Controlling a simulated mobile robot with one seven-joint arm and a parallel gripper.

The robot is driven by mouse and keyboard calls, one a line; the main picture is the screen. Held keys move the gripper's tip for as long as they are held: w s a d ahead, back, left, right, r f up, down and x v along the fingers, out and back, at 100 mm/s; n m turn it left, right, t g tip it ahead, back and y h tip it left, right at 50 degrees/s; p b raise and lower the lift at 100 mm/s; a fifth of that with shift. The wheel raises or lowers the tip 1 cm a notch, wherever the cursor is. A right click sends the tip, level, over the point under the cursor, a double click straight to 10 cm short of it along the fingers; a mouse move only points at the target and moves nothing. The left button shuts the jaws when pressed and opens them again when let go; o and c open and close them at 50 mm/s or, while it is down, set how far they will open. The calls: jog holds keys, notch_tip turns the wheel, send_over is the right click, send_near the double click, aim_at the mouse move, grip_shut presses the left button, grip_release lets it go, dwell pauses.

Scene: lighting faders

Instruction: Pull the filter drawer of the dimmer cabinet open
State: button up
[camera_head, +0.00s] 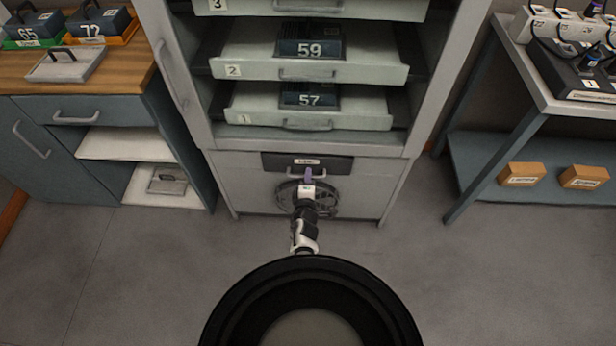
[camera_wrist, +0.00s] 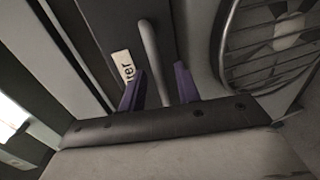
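The filter drawer (camera_head: 275,161) is a dark panel with a small pale label, low on the grey dimmer cabinet (camera_head: 238,185). Its front looks flush with the cabinet, so it appears shut. In the wrist view the dark drawer front (camera_wrist: 100,25) carries a label ending in "er" and a pale bar handle (camera_wrist: 150,55). My gripper (camera_head: 308,175) reaches to this handle. In the wrist view the two purple fingers of my gripper (camera_wrist: 160,88) are apart, one on each side of the handle, with a gap visible at the right finger. Contact with the left finger is unclear.
A round fan grille (camera_wrist: 270,45) sits beside the handle, below the drawer in the head view. Shelf trays with dimmer modules 57 (camera_head: 308,100) and 59 (camera_head: 310,48) are above. A counter (camera_head: 90,85) stands left and a table (camera_head: 545,100) right. The floor in front is clear.

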grip_shut()
jog(key=shift+s, duration=0.1)
dwell(0.3)
